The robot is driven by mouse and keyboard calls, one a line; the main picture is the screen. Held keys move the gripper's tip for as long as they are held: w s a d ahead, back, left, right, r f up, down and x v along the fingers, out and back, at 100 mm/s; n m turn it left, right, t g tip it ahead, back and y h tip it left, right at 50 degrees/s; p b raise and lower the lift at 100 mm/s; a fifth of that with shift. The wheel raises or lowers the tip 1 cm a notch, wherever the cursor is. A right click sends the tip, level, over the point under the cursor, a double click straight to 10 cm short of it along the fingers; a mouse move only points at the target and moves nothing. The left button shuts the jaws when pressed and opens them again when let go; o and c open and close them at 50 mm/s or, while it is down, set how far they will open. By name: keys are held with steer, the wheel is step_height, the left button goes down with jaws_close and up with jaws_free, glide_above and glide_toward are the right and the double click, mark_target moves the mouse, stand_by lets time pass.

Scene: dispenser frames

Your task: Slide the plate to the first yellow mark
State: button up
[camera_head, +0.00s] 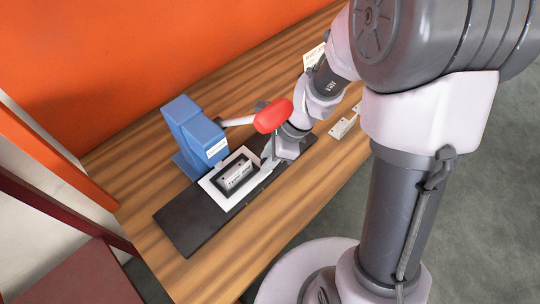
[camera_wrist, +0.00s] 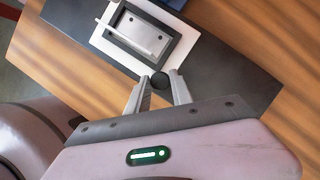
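The plate (camera_head: 211,186) is a white rectangular frame around a dark recess. It lies flat on a long black base (camera_head: 190,228) in front of the blue dispenser (camera_head: 192,130). The plate also shows at the top of the wrist view (camera_wrist: 187,44), with a small labelled block (camera_wrist: 127,36) in its recess. My gripper (camera_wrist: 160,76) is low at the plate's near edge. Its two fingers stand on either side of a small black round knob (camera_wrist: 159,81). Whether they press on it I cannot tell.
The dispenser has a lever with a red knob (camera_head: 273,116), close to my wrist in the head view. Small pale parts (camera_head: 343,127) lie on the wooden table (camera_head: 138,180) to the right. An orange wall (camera_head: 120,60) stands behind. The table is bare at the front left.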

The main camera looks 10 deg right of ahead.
steer(key=o, duration=0.4)
steer(key=shift+c, duration=0.2)
steer(key=p+v, duration=0.7)
steer(key=v, duration=1)
steer(key=shift+r+p, duration=0.3)
